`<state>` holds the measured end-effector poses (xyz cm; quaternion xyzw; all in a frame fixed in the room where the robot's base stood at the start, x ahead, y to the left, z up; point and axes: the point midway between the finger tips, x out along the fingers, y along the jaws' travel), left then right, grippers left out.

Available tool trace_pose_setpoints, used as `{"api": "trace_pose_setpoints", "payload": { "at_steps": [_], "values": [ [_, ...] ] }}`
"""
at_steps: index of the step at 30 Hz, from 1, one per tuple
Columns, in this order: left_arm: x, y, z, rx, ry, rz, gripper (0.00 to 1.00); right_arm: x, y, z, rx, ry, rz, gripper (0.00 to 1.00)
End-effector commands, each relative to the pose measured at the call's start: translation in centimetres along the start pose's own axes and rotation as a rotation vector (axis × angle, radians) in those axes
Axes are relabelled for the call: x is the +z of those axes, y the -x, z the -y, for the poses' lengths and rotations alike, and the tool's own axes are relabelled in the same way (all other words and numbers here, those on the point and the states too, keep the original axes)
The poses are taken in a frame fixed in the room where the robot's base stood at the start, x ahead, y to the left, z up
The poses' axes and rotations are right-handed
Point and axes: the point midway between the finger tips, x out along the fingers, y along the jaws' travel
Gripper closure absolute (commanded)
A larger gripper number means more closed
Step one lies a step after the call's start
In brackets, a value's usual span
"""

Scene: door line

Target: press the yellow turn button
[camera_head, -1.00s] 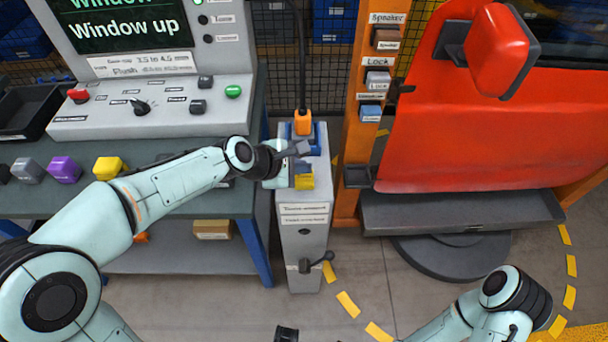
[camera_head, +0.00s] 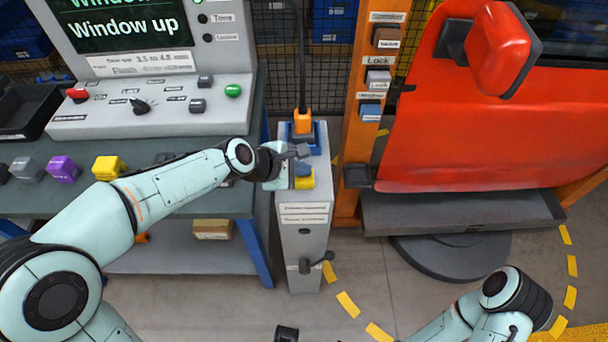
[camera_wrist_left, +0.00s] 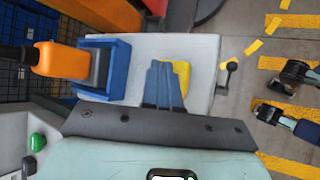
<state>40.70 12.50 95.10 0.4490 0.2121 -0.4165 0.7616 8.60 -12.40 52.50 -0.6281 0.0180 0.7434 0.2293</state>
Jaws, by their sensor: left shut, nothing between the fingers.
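The yellow turn button (camera_head: 305,183) sits on top of the narrow grey pedestal (camera_head: 303,243), towards its near end. In the left wrist view the yellow button (camera_wrist_left: 183,74) shows partly behind the fingers. My left gripper (camera_head: 302,168) is shut and empty, its blue fingertips over or right beside the button. In the left wrist view the fingertips (camera_wrist_left: 164,72) overlap the button's edge; I cannot tell whether they touch it. My right arm is at the bottom right of the head view; its fingers are not clear.
A blue socket with an orange plug (camera_head: 303,122) and a black cable stands behind the button. To the left is a bench with a console (camera_head: 150,105) and coloured blocks. To the right are an orange post (camera_head: 361,140) and a red door panel (camera_head: 470,130).

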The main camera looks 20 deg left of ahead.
Motion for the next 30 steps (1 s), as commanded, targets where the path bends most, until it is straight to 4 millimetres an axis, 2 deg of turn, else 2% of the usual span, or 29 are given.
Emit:
{"api": "trace_pose_setpoints", "payload": {
  "at_steps": [30],
  "values": [
    [-0.46,-0.63,0.47,-0.001,0.001,0.0,1.0,-0.01,-0.59,-0.2,0.001,-0.001,0.002,0.57]
  ]
}}
